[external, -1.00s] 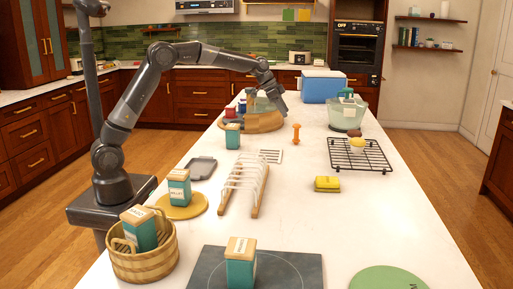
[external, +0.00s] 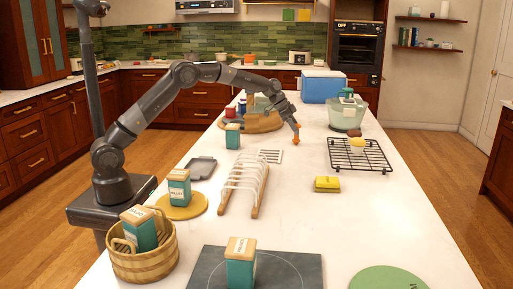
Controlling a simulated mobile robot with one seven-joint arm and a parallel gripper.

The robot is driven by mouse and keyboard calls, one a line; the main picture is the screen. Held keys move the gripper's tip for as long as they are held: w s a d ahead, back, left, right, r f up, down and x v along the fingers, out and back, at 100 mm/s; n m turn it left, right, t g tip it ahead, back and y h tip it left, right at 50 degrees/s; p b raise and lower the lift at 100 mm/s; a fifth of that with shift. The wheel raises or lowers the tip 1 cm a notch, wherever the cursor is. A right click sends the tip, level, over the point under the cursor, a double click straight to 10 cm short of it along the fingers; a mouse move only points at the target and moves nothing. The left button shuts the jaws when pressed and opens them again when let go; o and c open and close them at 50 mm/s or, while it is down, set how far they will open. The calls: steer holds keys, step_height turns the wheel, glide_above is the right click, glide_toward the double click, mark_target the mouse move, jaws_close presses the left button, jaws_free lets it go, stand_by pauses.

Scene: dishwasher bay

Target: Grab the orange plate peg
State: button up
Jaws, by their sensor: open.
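The orange plate peg (external: 296,140) stands on the white counter, right of the round wooden tray. Only part of its orange body shows, because my gripper covers its upper part. My gripper (external: 295,127) points down at the peg from above and is open. The fingertips are at or just above the peg. I cannot tell from this distance whether they touch it or lie on either side of it.
A black wire rack (external: 362,160) and a pale green bowl (external: 345,120) are to the right. A blue cooler (external: 323,88) is behind.

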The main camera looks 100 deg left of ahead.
mark_target(298, 140)
steer(key=x, duration=0.3)
steer(key=shift+w+f, duration=0.1)
steer(key=shift+f, duration=0.15)
steer(key=shift+c, duration=0.4)
steer(key=c, duration=1)
steer(key=shift+r, duration=0.15)
